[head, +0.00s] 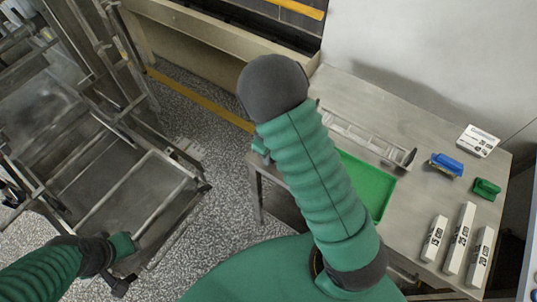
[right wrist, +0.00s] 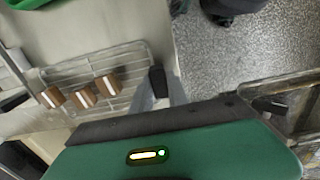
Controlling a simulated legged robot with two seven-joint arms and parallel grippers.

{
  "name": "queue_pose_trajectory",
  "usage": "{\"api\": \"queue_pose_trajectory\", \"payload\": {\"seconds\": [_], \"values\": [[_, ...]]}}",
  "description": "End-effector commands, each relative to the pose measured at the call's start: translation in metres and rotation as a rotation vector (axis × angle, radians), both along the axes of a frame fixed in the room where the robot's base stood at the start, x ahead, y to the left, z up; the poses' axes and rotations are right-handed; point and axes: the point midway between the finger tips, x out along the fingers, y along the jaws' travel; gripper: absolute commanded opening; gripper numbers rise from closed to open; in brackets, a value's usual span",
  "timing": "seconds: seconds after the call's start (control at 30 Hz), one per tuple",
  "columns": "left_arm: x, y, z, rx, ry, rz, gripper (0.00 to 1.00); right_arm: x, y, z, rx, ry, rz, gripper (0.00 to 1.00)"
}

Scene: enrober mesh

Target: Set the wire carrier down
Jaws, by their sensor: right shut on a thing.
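The wire carrier (head: 365,135) is a pale wire rack over the back part of the steel table; my right arm hides its left end. In the right wrist view the carrier (right wrist: 122,68) bears brown blocks (right wrist: 82,97). My right gripper (right wrist: 157,84) is shut on the carrier's end; in the head view it is mostly hidden behind my arm. I cannot tell whether the carrier touches the table. My left gripper (head: 122,244) is at the metal rack's lower frame on the left; its jaws are unclear.
A metal rack (head: 130,185) stands at left. Speckled floor (head: 225,185) lies between.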

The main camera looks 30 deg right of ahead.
Motion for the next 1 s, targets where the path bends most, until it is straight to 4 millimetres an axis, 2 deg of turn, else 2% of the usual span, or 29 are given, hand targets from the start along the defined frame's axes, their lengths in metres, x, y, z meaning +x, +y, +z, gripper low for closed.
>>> {"api": "queue_pose_trajectory", "payload": {"seconds": [0.1,0.33,0.37,0.5,0.83,0.93,1.0], "values": [[0.0,0.0,0.002,0.0,0.0,0.0,0.36,0.0,-0.001,-0.008,-0.001,-0.002,-0.001,0.0],[0.0,0.0,-0.001,0.0,0.0,0.0,0.36,0.0,0.0,-0.01,-0.001,-0.003,-0.001,0.0],[0.0,0.0,0.0,0.0,0.0,0.0,0.36,0.0,0.0,-0.009,0.0,-0.002,-0.001,0.24],[0.0,0.0,0.0,0.0,0.0,0.0,0.36,0.0,0.0,-0.009,-0.001,-0.001,-0.001,0.41],[0.0,0.0,0.001,0.0,0.0,0.0,0.36,0.001,0.0,-0.006,0.0,-0.002,-0.001,0.41],[0.0,0.0,0.0,0.0,0.0,0.0,0.36,0.002,0.001,0.007,0.0,-0.006,0.001,0.41],[0.0,0.0,0.0,0.0,0.0,0.0,0.36,0.002,0.001,0.023,0.0,-0.008,0.002,0.41]]}}
